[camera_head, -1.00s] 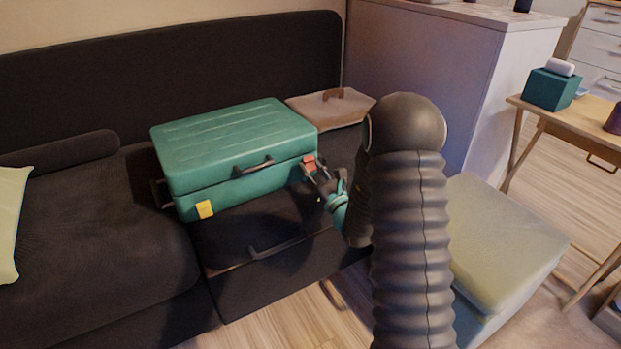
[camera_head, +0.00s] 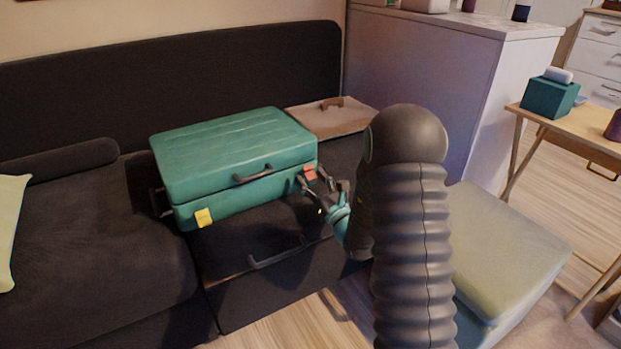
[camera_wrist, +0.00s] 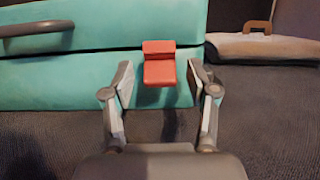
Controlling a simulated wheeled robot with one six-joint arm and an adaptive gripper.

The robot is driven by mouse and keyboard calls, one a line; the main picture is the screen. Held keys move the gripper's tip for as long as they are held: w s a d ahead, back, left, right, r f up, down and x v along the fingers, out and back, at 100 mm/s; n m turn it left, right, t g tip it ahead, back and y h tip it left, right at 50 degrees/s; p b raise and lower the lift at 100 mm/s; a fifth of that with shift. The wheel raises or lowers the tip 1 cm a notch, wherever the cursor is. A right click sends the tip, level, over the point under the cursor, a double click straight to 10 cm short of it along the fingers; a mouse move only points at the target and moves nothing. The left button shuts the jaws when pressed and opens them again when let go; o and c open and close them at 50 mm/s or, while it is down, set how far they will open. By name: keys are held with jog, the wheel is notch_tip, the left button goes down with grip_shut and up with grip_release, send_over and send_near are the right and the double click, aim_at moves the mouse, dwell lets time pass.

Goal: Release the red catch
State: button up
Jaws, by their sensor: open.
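The red catch (camera_head: 309,173) is at the right end of the front face of a teal case (camera_head: 235,156), which lies closed on the dark sofa. In the wrist view the red catch (camera_wrist: 159,64) spans the seam between lid and body, with its lower part sticking out. My gripper (camera_head: 314,182) is open in front of it. In the wrist view the fingers of my gripper (camera_wrist: 161,84) stand one on each side of the catch, with a gap on both sides. A yellow catch (camera_head: 204,217) is at the left end of the case front.
A dark case handle (camera_head: 253,174) sits between the catches. A beige case (camera_head: 332,117) lies behind to the right. A drawer handle (camera_head: 275,254) is below the teal case. A pale-topped ottoman (camera_head: 505,240) stands right of my arm.

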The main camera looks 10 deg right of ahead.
jog(key=v, duration=1.1)
jog(key=shift+s, duration=0.1)
